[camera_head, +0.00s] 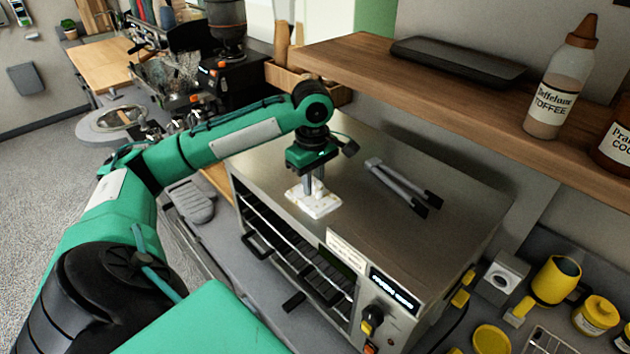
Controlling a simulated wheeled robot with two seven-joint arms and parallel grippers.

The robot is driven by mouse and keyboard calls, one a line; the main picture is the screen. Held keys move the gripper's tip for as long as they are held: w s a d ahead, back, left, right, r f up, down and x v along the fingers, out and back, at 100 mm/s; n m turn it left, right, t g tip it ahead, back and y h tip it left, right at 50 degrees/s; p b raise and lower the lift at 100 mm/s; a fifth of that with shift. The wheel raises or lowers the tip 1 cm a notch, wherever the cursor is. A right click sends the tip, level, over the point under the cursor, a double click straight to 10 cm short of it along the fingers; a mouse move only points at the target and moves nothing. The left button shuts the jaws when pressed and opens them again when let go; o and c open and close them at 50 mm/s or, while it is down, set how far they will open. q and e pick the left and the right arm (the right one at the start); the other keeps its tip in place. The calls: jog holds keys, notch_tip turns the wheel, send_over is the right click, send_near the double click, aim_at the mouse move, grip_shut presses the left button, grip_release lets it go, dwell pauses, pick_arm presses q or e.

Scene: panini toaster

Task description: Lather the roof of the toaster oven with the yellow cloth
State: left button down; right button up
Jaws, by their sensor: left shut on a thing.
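The silver toaster oven (408,232) stands on the counter in the middle of the view, its flat metal roof facing up. My left gripper (314,188) points down over the roof near its front left edge. It is shut on a cloth (315,204), a small folded pad that looks pale, white with yellowish tints. The cloth appears to rest on the roof. The gripper's fingertips are partly hidden in the cloth. My right gripper is not in view.
Metal tongs (403,187) lie on the roof, right of the cloth. A wooden shelf (455,103) with a black tray (458,62) and a toffee bottle (560,80) overhangs the back. Yellow cups (556,279) stand to the right. The roof's front right is clear.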

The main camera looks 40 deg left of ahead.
pick_arm(q)
jog(key=shift+s+a, duration=0.1)
jog(key=shift+s, duration=0.55)
jog(key=shift+r, duration=0.75)
jog(key=shift+w+f, duration=0.15)
jog(key=shift+w, duration=0.85)
jog(key=shift+w+f, duration=0.1)
jog(key=shift+w, duration=0.9)
jog(key=shift+s, duration=0.1)
jog(key=shift+s+r, duration=0.1)
jog(key=shift+r, duration=0.05)
